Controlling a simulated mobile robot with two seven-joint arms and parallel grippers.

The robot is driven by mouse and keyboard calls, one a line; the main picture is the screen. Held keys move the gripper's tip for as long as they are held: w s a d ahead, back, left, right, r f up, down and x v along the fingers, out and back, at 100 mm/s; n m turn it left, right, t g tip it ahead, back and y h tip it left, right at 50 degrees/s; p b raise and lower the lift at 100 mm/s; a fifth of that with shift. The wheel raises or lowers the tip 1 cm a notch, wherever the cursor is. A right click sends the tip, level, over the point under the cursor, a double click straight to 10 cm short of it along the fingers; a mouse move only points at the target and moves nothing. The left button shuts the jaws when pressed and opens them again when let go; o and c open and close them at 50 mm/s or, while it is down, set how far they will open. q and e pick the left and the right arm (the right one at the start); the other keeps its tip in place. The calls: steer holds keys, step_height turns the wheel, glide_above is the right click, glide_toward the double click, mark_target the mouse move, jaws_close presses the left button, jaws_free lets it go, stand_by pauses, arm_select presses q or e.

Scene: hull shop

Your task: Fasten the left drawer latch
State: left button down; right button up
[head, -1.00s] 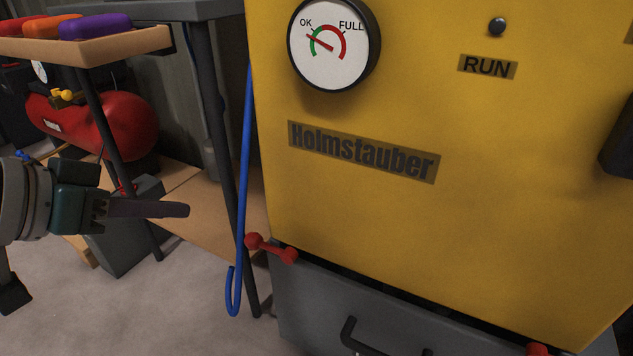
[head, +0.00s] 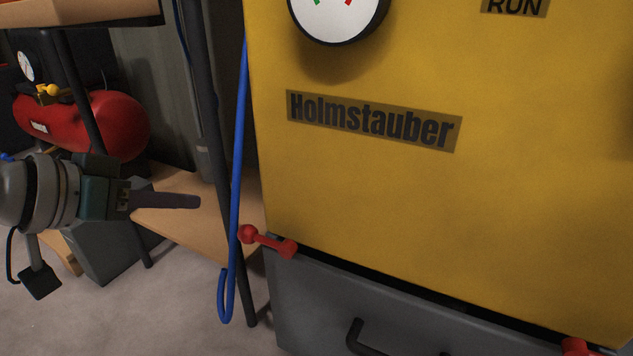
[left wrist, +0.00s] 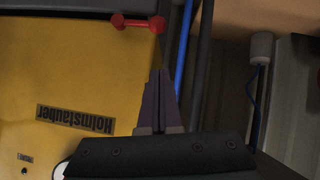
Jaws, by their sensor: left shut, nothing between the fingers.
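The left drawer latch (head: 267,242) is a red bar with knobbed ends at the top left corner of the grey drawer (head: 310,290), under the yellow cabinet (head: 400,200). It lies slanted, its left knob out past the cabinet's edge and higher than its right knob. In the left wrist view the latch (left wrist: 138,22) shows beyond my fingertips. My left gripper (head: 198,202) is shut and empty, left of the latch and apart from it; its fingers show in the left wrist view (left wrist: 160,72). My right gripper is not in view.
A blue hooked rod (head: 238,170) hangs between my left gripper and the latch in the picture, near a dark table leg (head: 215,150). A black drawer handle (head: 355,335) and another red latch (head: 575,347) are to the right. A red tank (head: 105,122) stands behind.

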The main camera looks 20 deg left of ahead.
mark_target(263, 240)
arm_select(q)
steer(key=w+d+f+b, duration=0.2)
steer(key=w+f+b, duration=0.4)
steer(key=f, duration=0.1)
steer(key=shift+f, duration=0.25)
steer(key=shift+d, duration=0.15)
